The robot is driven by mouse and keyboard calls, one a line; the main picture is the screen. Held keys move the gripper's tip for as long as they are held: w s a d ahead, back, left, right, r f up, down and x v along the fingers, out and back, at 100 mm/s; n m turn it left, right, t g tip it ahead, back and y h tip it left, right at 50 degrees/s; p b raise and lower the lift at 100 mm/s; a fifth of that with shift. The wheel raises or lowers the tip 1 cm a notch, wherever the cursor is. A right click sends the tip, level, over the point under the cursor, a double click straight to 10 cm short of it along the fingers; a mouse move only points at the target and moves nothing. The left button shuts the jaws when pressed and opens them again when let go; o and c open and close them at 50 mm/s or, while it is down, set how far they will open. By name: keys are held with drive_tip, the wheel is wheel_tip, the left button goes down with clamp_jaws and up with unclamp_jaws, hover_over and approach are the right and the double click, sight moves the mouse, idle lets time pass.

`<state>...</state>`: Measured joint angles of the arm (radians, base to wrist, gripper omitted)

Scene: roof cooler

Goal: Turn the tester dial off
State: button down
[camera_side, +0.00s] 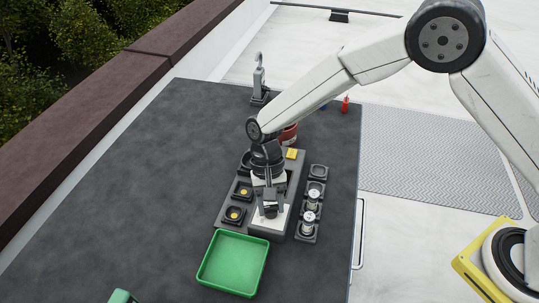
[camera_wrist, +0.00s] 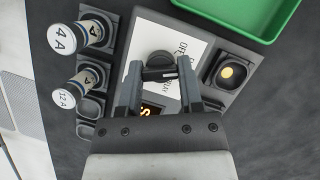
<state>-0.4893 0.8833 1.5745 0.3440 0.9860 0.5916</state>
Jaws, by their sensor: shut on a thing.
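The tester dial (camera_wrist: 162,60) is a dark round knob on a white label plate (camera_wrist: 192,38) with the letters "OFF" and other partly hidden words. My gripper (camera_wrist: 159,75) reaches over the plate in the wrist view and is shut on the dial, whose far edge shows past the fingertips. A small display (camera_wrist: 150,111) with lit yellow characters shows between my fingers, partly hidden. In the side view my gripper (camera_side: 269,208) points down at the front end of the grey tester (camera_side: 280,233) and hides the dial there. I cannot read the dial's pointer position.
A green tray (camera_side: 232,263) lies just in front of the tester. Fuses marked "4 A" (camera_wrist: 67,37) and "12 A" (camera_wrist: 70,94) stand in holders beside the plate. Sockets with yellow centres (camera_side: 233,215) are on the tester's other side. A grey clamp-like tool (camera_side: 259,78) stands behind. The dark bench is clear at left.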

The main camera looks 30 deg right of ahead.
drive_tip(key=n+h, duration=0.1)
drive_tip(key=n, duration=0.2)
drive_tip(key=n+h, duration=0.1)
drive_tip(key=n, duration=0.2)
drive_tip(key=shift+a+n+h, duration=0.1)
drive_tip(key=shift+n+h, duration=0.2)
drive_tip(key=shift+n, duration=0.1)
drive_tip(key=shift+w, duration=0.1)
drive_tip(key=shift+c, duration=1.2)
unclamp_jaws()
drive_tip(key=shift+r, duration=0.15)
drive_tip(key=v, duration=0.7)
drive_tip(key=shift+r, duration=0.3)
drive_tip(key=shift+w, duration=0.15)
